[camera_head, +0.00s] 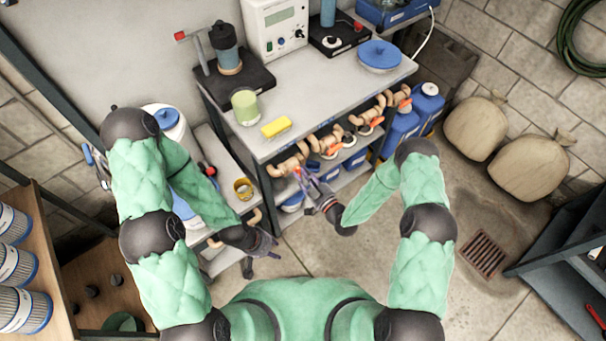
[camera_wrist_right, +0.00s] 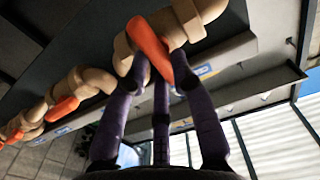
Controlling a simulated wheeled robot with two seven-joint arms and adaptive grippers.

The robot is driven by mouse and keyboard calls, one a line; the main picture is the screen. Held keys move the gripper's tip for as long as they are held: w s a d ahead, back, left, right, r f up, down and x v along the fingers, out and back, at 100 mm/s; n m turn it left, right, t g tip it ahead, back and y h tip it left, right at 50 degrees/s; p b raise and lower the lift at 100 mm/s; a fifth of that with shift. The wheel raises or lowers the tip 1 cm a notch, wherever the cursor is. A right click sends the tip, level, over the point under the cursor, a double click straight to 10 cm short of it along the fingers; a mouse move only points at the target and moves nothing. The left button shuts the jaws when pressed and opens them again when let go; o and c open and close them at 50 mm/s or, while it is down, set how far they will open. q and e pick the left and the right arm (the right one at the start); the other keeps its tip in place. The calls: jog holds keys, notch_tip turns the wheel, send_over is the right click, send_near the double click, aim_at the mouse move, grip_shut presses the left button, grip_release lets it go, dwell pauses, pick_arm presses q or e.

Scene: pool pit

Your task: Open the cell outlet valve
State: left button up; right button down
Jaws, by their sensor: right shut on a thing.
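A row of tan pipe valves with orange handles runs along the front edge of the bench. My right gripper (camera_head: 306,180) is at the leftmost valve (camera_head: 286,166) of that row. In the right wrist view, the purple fingers of my right gripper (camera_wrist_right: 160,80) are shut on that valve's orange handle (camera_wrist_right: 150,45), which lies slanted across the tan valve body (camera_wrist_right: 188,22). I cannot read any label on this valve. My left gripper (camera_head: 266,244) hangs low near the lower side shelf, apart from the valves. Its finger opening is too small to tell.
The bench top (camera_head: 310,100) holds a yellow sponge (camera_head: 276,127), a green beaker (camera_head: 245,107) and a white meter (camera_head: 276,28). A yellow cup (camera_head: 243,188) stands on the side shelf near my left arm. Blue jugs (camera_head: 400,128) stand right of the bench.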

jog(key=shift+n, duration=0.3)
jog(key=n+b, duration=0.1)
jog(key=n, duration=0.1)
jog(key=n+b, duration=0.1)
jog(key=n, duration=0.1)
jog(key=shift+s+a+b, duration=0.15)
jog(key=shift+a+b, duration=0.05)
jog(key=shift+b, duration=0.15)
jog(key=n+b, duration=0.2)
jog(key=n, duration=0.2)
jog(key=shift+s+a+f, duration=0.1)
jog(key=shift+a, duration=0.05)
jog(key=shift+s+a+f+n+b, duration=0.1)
jog(key=shift+n+b, duration=1.1)
jog(key=shift+n, duration=0.35)
jog(key=shift+s+a+f+n+b, duration=0.1)
jog(key=shift+n+b, duration=1.05)
jog(key=shift+n, duration=0.45)
jog(key=shift+s+a+f+n+b, duration=0.1)
jog(key=shift+n+b, duration=1.1)
jog(key=shift+n, duration=0.35)
jog(key=c, duration=1)
grip_release()
jog(key=shift+c, duration=0.2)
